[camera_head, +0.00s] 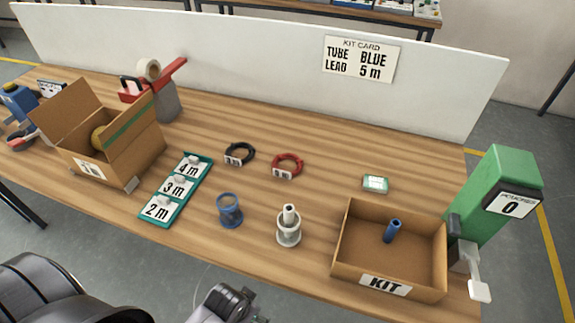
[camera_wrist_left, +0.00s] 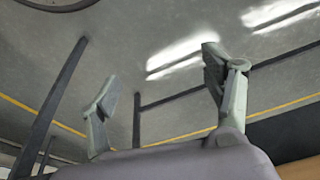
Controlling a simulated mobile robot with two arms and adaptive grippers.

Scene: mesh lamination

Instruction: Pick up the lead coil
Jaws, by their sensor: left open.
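Two lead coils lie on the wooden table in the head view. One is a black coil (camera_head: 239,153) and the other is a red coil (camera_head: 287,164) just to its right. Each has a small white tag, too small to read surely. My left gripper (camera_wrist_left: 162,82) is open and empty in the left wrist view, with floor beyond its fingers. Dark parts of my own arms show at the bottom edge of the head view, apart from both coils. My right gripper cannot be made out.
A cardboard KIT box (camera_head: 341,250) holds a blue tube (camera_head: 392,230). A green length board (camera_head: 176,188), a blue cup-like item (camera_head: 230,210), a grey post stand (camera_head: 289,227) and a green machine (camera_head: 497,195) surround the coils. The kit card (camera_head: 360,59) reads tube blue, lead 5 m.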

